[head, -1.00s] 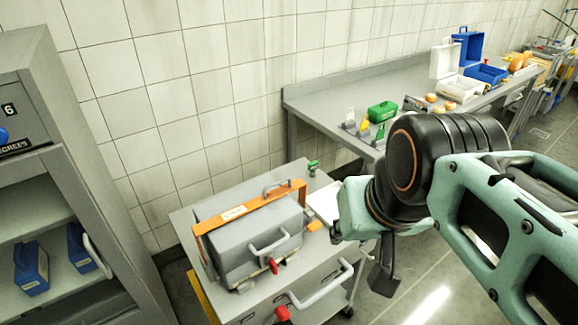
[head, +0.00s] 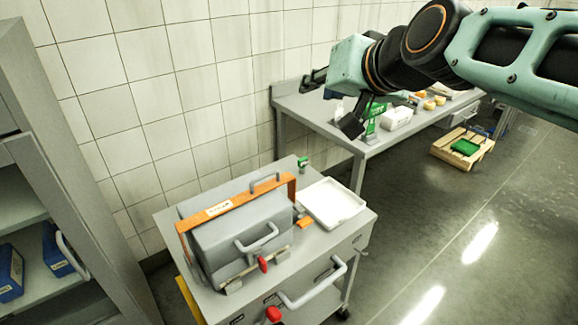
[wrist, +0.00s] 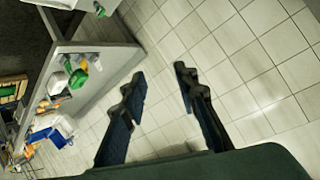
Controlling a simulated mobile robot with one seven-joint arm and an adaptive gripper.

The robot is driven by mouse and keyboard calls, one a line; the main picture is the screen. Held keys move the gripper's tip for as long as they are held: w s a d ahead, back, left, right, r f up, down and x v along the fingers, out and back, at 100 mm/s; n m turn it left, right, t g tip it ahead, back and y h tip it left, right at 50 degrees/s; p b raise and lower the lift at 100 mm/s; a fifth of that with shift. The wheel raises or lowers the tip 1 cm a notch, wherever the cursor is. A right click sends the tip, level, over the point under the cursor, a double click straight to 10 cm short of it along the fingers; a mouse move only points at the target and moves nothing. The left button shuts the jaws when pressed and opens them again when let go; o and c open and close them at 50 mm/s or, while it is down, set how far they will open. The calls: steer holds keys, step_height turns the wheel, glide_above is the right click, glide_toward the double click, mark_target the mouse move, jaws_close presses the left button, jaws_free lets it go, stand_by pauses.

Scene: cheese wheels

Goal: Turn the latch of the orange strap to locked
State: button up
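The orange strap (head: 236,208) runs over the top of a grey case (head: 240,232) on a grey cart at the lower middle of the head view. It bears a white label and bends down at both ends. A small red-tipped handle (head: 263,264) sits at the case's front; I cannot tell whether it is the strap's latch. My gripper (head: 330,102) is raised high to the right of the case, in front of the wall and bench. In the wrist view its two dark fingers (wrist: 160,85) stand wide apart with nothing between them.
A white tray (head: 333,203) and a small orange block (head: 304,222) lie on the cart right of the case. A bench (head: 290,100) stands behind, under my arm. A shelf cabinet (head: 75,190) stands at the left. The floor at the right is mostly clear.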

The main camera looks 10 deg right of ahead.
steer(key=w+d+r+m+t+h+b, duration=0.1)
steer(key=w+d+r+t+h+b, duration=0.2)
steer(key=w+d, duration=0.35)
steer(key=w+d+r+t+h+b, duration=0.1)
steer(key=w+d+t+h+b, duration=0.2)
steer(key=w+d+b, duration=0.35)
steer(key=w+d+n+t+h+b, duration=0.2)
steer(key=w+d+n+h+b, duration=0.1)
steer(key=w, duration=0.1)
steer(key=n+g+y+b, duration=0.5)
steer(key=n+y+b, duration=1)
steer(key=n, duration=0.8)
glide_toward(308, 225)
steer(key=b+x, duration=0.1)
steer(key=x, duration=0.7)
steer(key=shift+w+a+b, duration=0.2)
steer(key=shift+w+b, duration=0.1)
steer(key=shift+b, duration=0.05)
